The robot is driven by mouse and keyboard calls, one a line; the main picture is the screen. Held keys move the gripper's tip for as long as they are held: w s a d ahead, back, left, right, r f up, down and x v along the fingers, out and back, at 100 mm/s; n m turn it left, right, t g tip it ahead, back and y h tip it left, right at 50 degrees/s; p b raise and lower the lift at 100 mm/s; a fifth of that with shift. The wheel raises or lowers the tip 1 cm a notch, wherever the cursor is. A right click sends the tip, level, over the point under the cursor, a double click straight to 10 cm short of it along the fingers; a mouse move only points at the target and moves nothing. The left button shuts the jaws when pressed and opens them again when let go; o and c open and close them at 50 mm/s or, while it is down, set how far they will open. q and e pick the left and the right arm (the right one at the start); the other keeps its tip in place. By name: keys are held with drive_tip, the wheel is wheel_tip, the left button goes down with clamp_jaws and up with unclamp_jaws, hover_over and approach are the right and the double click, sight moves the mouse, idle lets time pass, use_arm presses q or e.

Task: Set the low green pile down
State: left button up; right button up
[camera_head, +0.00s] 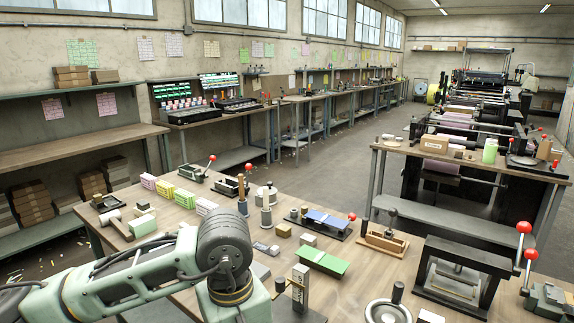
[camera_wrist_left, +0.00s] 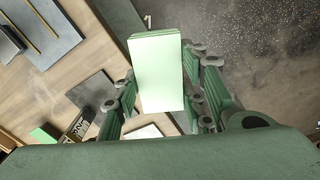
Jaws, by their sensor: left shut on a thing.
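The low green pile (camera_wrist_left: 158,75) shows in the left wrist view as a pale green block with thin layers along its far edge. My left gripper (camera_wrist_left: 160,92) is shut on it, with ribbed green fingers along both sides. The wooden table top is below and to the left of the pile, and dark floor shows to the right. The gap between the pile and the table is hard to judge. In the head view my left arm crosses the lower left, and its gripper and the pile are hidden. My right gripper is in neither view.
The wooden table (camera_head: 345,285) carries a row of coloured piles (camera_head: 186,198), a pale green pile (camera_head: 143,224), a flat green sheet on a board (camera_head: 323,261) and a red-knobbed press (camera_head: 465,265). In the wrist view a grey plate (camera_wrist_left: 92,92) lies left of the held pile.

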use_arm(q)
drive_tip(key=s+a+f+m, duration=0.4)
drive_tip(key=s+a+m, duration=0.2)
drive_tip(key=a, duration=0.5)
drive_tip(key=shift+s+a, duration=0.25)
drive_tip(key=shift+s, duration=0.15)
drive_tip(key=shift+f, duration=0.15)
